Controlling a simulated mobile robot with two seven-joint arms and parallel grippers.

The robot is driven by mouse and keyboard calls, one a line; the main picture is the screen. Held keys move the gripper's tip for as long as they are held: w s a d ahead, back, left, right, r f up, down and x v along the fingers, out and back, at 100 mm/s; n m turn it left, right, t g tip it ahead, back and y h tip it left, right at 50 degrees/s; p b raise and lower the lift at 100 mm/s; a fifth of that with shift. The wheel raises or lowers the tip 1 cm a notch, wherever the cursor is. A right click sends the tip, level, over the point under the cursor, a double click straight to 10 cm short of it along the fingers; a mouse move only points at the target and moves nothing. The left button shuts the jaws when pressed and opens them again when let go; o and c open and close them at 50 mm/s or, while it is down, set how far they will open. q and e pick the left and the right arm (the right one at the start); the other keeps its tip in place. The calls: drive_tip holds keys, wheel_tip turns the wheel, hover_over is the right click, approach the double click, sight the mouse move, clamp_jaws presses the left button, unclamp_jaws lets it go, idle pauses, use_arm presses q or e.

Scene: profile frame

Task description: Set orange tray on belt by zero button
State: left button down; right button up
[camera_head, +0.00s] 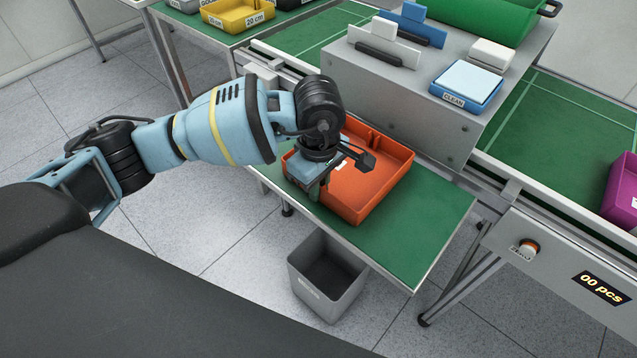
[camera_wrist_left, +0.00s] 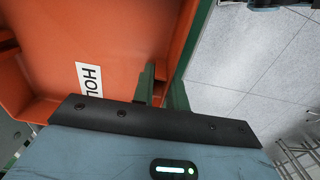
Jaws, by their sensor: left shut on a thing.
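The orange tray (camera_head: 371,187) is on or just above the green side table (camera_head: 425,235) in the head view. It also fills the upper left of the left wrist view (camera_wrist_left: 110,45), with a white label on its floor. My left gripper (camera_head: 326,187) is shut on the tray's near left wall. The arm hides the tray's left corner. The green belt (camera_head: 540,140) runs behind and to the right. My right gripper is not in view.
A grey machine housing (camera_head: 400,105) stands over the belt behind the tray, with a blue CLEAN pad (camera_head: 466,85) on top. A purple tray (camera_head: 623,190) is on the belt at far right. A grey bin (camera_head: 326,275) stands below the table. The belt left of the purple tray is clear.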

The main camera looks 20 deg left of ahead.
use_arm(q)
drive_tip(key=shift+f, duration=0.15)
drive_tip(key=c, duration=1.4)
unclamp_jaws()
